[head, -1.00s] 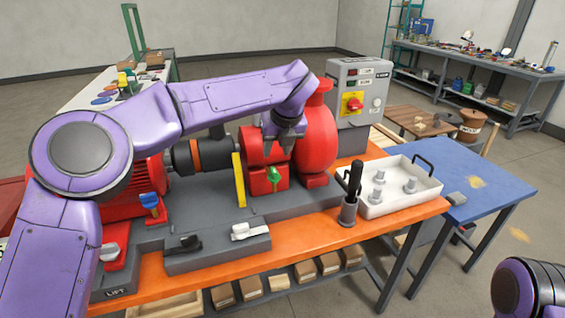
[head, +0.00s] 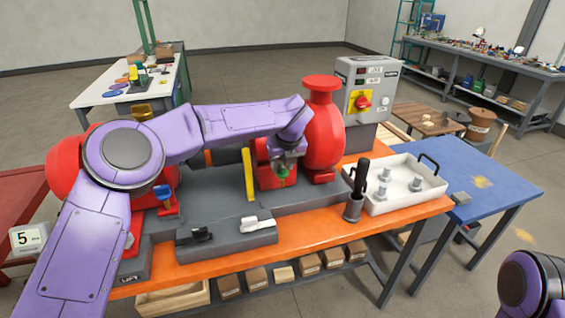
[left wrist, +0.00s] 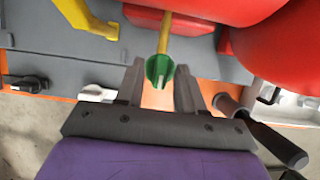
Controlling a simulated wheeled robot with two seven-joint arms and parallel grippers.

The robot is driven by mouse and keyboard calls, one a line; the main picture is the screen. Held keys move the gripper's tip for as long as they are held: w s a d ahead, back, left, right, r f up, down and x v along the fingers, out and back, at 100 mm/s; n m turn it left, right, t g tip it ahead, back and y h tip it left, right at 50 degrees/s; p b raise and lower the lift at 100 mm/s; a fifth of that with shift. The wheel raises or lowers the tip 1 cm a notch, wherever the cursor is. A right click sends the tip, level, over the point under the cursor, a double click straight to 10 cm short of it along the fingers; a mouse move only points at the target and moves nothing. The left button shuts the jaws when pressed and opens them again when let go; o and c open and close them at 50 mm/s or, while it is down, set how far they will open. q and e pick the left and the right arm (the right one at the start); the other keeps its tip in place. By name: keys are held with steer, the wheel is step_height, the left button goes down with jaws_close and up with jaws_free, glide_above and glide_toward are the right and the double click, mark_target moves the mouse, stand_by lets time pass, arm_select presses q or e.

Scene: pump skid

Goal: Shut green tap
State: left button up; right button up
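The green tap (head: 283,173) sits low on the front of the red pump (head: 323,135). In the left wrist view the green tap (left wrist: 160,70) is a round green knob with a pale mark, on a yellow stem. My left gripper (head: 285,163) is at the tap, coming down from above. In the left wrist view my left gripper (left wrist: 160,80) has its two fingers apart, one on each side of the tap, with gaps visible. My right gripper is not in view; only part of my right arm shows at the lower right.
A blue-handled valve (head: 164,195), a black lever (head: 196,235) and a white lever (head: 256,223) stand nearby. A yellow bar (head: 248,174) is left of the tap. A black-handled tool in a holder (head: 353,207) and a white tray (head: 412,190) are to the right.

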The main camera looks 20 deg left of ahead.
arm_select(q)
steer(key=c, duration=0.5)
jaws_close()
